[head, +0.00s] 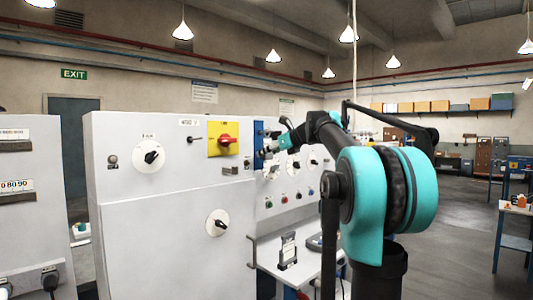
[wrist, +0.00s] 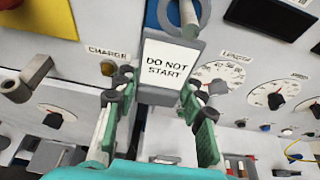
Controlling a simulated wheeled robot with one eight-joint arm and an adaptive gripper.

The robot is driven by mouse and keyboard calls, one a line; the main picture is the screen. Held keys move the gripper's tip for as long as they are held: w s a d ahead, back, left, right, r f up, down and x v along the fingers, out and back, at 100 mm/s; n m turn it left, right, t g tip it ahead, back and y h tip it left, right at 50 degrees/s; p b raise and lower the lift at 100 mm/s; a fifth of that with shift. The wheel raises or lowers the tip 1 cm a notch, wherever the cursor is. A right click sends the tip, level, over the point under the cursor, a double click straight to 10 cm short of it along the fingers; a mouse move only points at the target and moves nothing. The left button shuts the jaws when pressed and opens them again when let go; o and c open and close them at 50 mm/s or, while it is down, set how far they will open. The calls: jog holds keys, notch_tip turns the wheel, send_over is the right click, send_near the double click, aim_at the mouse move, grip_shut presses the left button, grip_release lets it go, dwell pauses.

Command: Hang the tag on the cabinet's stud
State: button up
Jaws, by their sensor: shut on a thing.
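The tag (wrist: 168,68) is a grey-framed plate reading "DO NOT START", with a grey ring (wrist: 204,14) at its top. My gripper (wrist: 155,100) is shut on the tag's lower part, its two green-padded fingers on either side. A pale peg, seemingly the cabinet's stud (wrist: 188,16), shows inside the ring's outline in front of the blue panel (wrist: 157,12). I cannot tell whether it passes through the ring. In the head view, my gripper (head: 286,141) is close to the cabinet front (head: 155,215) by the blue panel (head: 258,134); the tag is hard to make out there.
A yellow plate with a red knob (head: 227,141) is left of the blue panel. A short bar (wrist: 28,78) sticks out at the left in the wrist view. Dials (wrist: 270,93) and buttons surround the tag. A white table (head: 275,257) stands below my arm.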

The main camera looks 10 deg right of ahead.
jog(key=shift+s+d+r, duration=0.1)
jog(key=shift+s+d, duration=0.15)
jog(key=shift+s, duration=0.05)
jog(key=shift+s+d+r, duration=0.15)
jog(key=shift+s+d, duration=0.55)
jog(key=shift+s, duration=0.25)
jog(key=shift+s+d+r, duration=0.15)
jog(key=shift+s+d, duration=0.5)
jog(key=shift+s, duration=0.3)
